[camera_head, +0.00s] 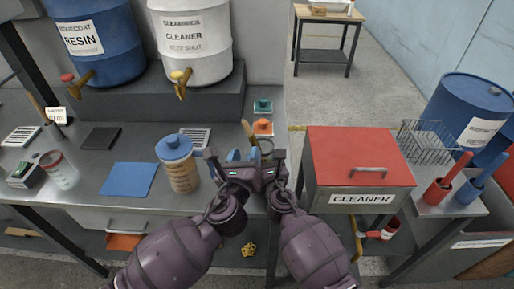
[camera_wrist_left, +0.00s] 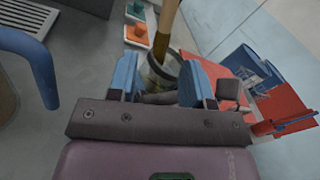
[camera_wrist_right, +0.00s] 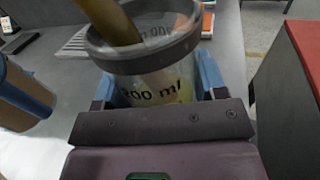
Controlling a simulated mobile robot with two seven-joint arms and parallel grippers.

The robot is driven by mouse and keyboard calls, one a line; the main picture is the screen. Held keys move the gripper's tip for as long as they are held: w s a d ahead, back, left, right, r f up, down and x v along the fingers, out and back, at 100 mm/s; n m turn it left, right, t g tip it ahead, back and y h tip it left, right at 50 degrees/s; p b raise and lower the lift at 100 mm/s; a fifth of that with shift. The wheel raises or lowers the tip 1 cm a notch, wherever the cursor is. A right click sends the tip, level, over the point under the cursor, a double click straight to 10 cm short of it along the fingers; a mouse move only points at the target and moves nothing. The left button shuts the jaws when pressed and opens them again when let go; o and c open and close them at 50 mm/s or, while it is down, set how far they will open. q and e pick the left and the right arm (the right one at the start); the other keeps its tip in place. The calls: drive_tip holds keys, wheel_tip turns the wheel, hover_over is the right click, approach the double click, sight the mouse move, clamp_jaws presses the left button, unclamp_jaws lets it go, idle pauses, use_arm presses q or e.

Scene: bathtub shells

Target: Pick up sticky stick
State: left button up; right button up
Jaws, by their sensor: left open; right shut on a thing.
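A wooden stick (camera_head: 248,131) stands tilted in a clear measuring beaker (camera_head: 266,145). In the left wrist view the stick (camera_wrist_left: 166,28) has a dark, stained lower part inside the beaker (camera_wrist_left: 158,72). In the right wrist view the beaker (camera_wrist_right: 150,82) is clasped between the fingers of my right gripper (camera_wrist_right: 157,90), with the stick (camera_wrist_right: 112,20) leaning out to the upper left. My left gripper (camera_head: 242,156) is open and faces the beaker and stick. It also shows in the left wrist view (camera_wrist_left: 160,78), with nothing clasped between its fingers. The stick's lower end is hard to see.
A blue-lidded container (camera_head: 181,172) stands just left of the grippers. A red-topped cleaner box (camera_head: 360,160) stands to the right, beyond a gap. Small green (camera_head: 263,105) and orange (camera_head: 263,127) items lie behind the beaker. A blue mat (camera_head: 128,180) lies on the bench's left.

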sight(251, 140)
use_arm(q)
drive_tip(key=shift+w+d, duration=0.2)
drive_tip(key=shift+w, duration=0.9)
drive_tip(key=shift+w+d, duration=0.25)
drive_tip(key=shift+w, duration=0.85)
drive_tip(key=shift+w+d, duration=0.2)
drive_tip(key=shift+w, duration=0.9)
clamp_jaws()
